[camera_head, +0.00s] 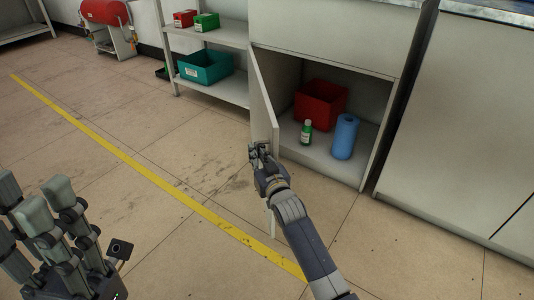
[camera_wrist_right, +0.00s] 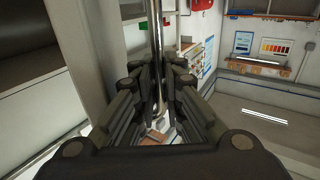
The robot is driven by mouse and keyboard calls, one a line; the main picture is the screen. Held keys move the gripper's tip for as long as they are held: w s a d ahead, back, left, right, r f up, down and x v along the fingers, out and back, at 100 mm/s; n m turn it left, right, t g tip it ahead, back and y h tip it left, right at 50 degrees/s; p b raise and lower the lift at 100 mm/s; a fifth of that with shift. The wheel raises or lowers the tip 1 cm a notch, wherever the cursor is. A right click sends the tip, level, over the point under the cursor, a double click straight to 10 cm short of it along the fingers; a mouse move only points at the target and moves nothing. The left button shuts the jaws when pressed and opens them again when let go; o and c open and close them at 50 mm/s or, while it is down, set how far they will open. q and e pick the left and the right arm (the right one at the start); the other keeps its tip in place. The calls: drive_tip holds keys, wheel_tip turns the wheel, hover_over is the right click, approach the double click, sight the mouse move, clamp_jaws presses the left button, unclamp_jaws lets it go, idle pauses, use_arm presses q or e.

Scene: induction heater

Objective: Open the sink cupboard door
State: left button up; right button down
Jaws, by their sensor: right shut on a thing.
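The sink cupboard door (camera_head: 262,105) stands open, swung out to the left of the cupboard (camera_head: 335,165) and seen nearly edge-on. My right gripper (camera_head: 259,150) is at the door's front edge. In the right wrist view, my right gripper (camera_wrist_right: 158,90) is shut around a shiny metal bar handle (camera_wrist_right: 157,40), which runs between its fingers. The handle is hidden by the gripper in the head view. My left gripper (camera_head: 50,220) is at the lower left, open and empty, away from the cupboard.
Inside the cupboard are a red bin (camera_head: 320,102), a green bottle (camera_head: 306,132) and a blue roll (camera_head: 345,137). A shelf rack (camera_head: 232,90) with a teal crate (camera_head: 205,67) stands left of the door. The floor with the yellow line (camera_head: 150,168) is clear.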

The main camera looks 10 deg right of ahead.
drive_tip(key=shift+a+f, duration=0.1)
drive_tip(key=shift+a, duration=0.45)
drive_tip(key=c, duration=2)
unclamp_jaws()
drive_tip(key=shift+w, duration=0.1)
drive_tip(key=s+d, duration=0.1)
drive_tip(key=s, duration=1.1)
drive_tip(key=shift+d, duration=0.25)
